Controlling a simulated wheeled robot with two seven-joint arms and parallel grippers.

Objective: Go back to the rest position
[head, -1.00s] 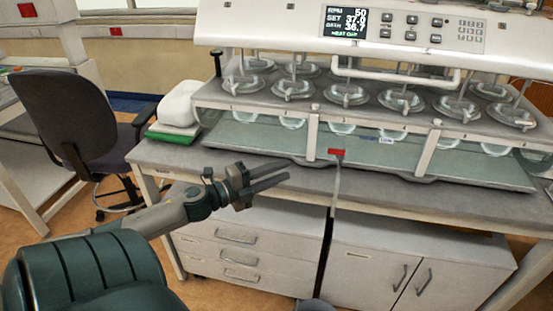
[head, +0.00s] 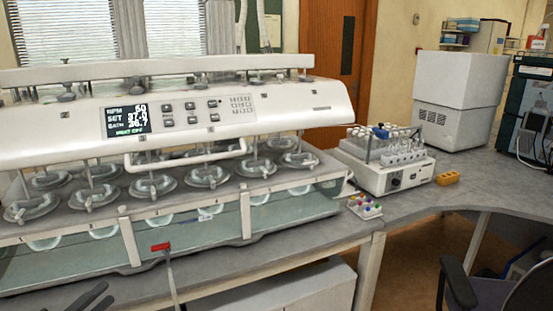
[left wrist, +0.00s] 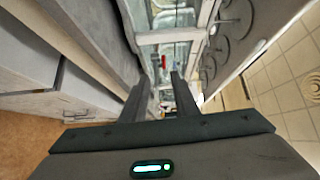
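My left gripper (head: 98,297) shows at the bottom left edge of the head view, with only its dark fingertips in frame. In the left wrist view, its two fingers (left wrist: 158,92) stand apart with nothing held between them. They point along the front of the bench. The dissolution bath machine (head: 180,115) stands on the bench behind the gripper, with its display lit. A red-topped strip (head: 160,247) hangs at the bath's front, to the right of the fingertips and apart from them. My right gripper is in neither view.
A grey bench (head: 410,190) runs to the right. It holds a white device with glass flasks (head: 390,170), a small tray of coloured caps (head: 364,206), an orange block (head: 447,178) and a white box-shaped instrument (head: 460,95). A dark chair (head: 500,292) stands at the lower right.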

